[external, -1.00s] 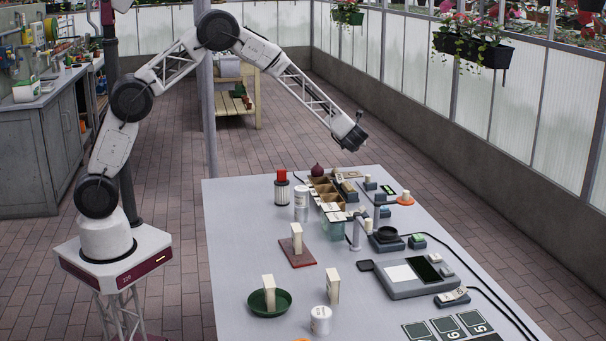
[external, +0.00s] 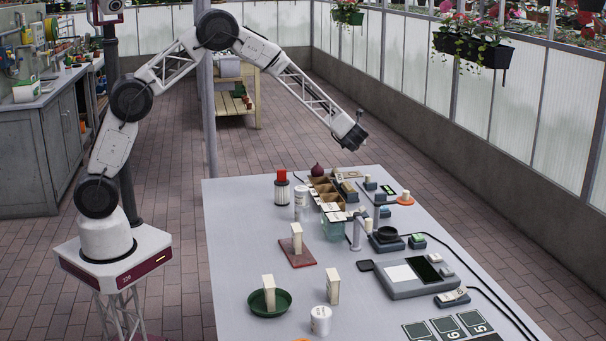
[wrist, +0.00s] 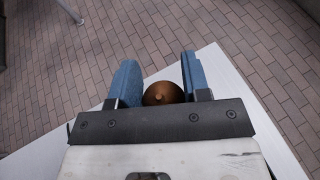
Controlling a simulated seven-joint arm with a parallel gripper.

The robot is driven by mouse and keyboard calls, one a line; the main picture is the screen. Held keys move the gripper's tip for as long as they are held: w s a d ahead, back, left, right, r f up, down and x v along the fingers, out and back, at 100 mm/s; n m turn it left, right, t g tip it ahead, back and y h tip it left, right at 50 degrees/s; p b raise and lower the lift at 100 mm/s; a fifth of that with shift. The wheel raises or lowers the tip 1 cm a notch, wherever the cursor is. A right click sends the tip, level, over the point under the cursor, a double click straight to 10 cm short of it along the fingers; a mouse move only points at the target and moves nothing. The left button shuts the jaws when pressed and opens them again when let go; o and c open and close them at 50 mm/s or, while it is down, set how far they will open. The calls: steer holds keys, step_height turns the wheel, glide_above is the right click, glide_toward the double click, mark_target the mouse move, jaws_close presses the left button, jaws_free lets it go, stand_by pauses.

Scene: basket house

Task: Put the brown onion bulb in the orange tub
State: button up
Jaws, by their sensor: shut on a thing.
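My gripper (external: 354,135) is held high over the far end of the table. In the wrist view its blue fingers (wrist: 160,72) are shut on the brown onion bulb (wrist: 163,94), which sits between them near the palm. The onion is not clear in the external view. An orange rim (external: 302,339) shows at the bottom edge of the external view; the rest is cut off, so I cannot tell whether it is the orange tub.
The table's left side is mostly clear.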

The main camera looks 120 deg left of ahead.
step_height(320, 180, up, 8)
steer(key=shift+w+d+r, duration=0.1)
steer(key=shift+w+r, duration=0.05)
steer(key=shift+r, duration=0.1)
steer(key=w+d+m+t+y, duration=0.1)
steer(key=w+d+m+t, duration=0.25)
steer(key=w+d, duration=1.7)
steer(key=w+d+m+t, duration=0.15)
steer(key=w+d, duration=0.35)
steer(key=d, duration=0.9)
steer(key=w+d+m+t, duration=0.1)
steer(key=w+d+t, duration=0.25)
steer(key=d, duration=0.95)
steer(key=w+d+m+t+h, duration=0.1)
steer(key=d+m+t, duration=0.1)
steer(key=d, duration=1.4)
steer(key=w+d+m+t+h, duration=0.1)
steer(key=w+d+m, duration=0.1)
steer(key=d, duration=1.3)
steer(key=s+d+m+t+h, duration=0.15)
steer(key=s+d, duration=0.25)
steer(key=d, duration=0.8)
steer(key=s+d+m+t, duration=0.2)
steer(key=s+d, duration=0.1)
steer(key=d, duration=0.9)
steer(key=shift+h, duration=0.25)
steer(key=shift+s+a+f, duration=0.15)
steer(key=shift+f, duration=2.55)
